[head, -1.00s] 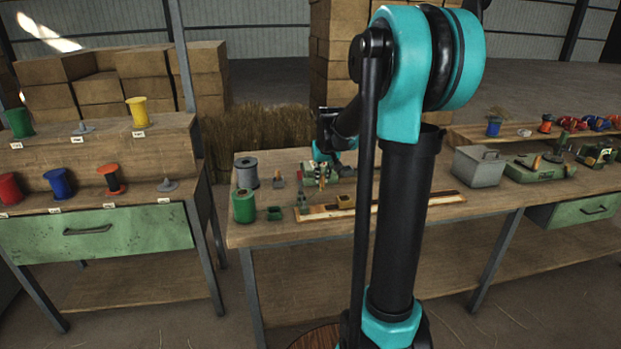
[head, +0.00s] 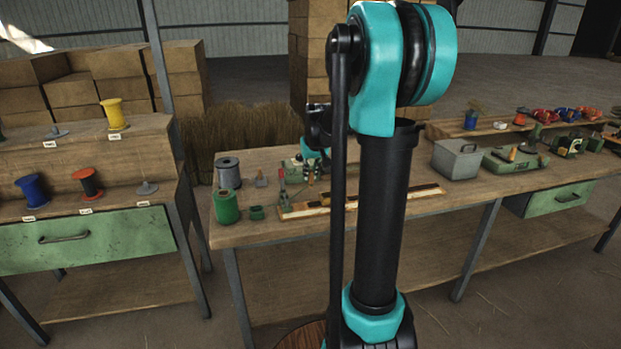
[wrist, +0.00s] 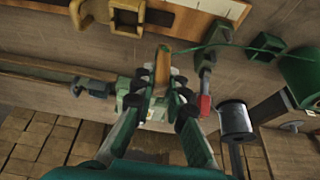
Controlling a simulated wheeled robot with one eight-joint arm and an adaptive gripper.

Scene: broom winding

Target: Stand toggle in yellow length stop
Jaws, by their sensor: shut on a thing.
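My gripper (wrist: 163,98) is shut on the toggle (wrist: 163,66), a short brown wooden peg that sticks out past the fingertips. A thin green cord (wrist: 232,46) runs from near the toggle's far end toward the green spool (wrist: 303,72). The yellow length stop (wrist: 127,17), a squarish ochre block with an opening, sits on the wooden board beyond the toggle and to its left, apart from it. In the head view my gripper (head: 311,172) is small, above the bench behind the board, and the toggle cannot be made out there.
A red-handled tool (wrist: 205,106) on a green mount stands close right of my gripper. A small green block (wrist: 267,45) and grey spool (wrist: 235,121) lie farther right. In the head view, a grey metal box (head: 457,158) stands on the bench's right part.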

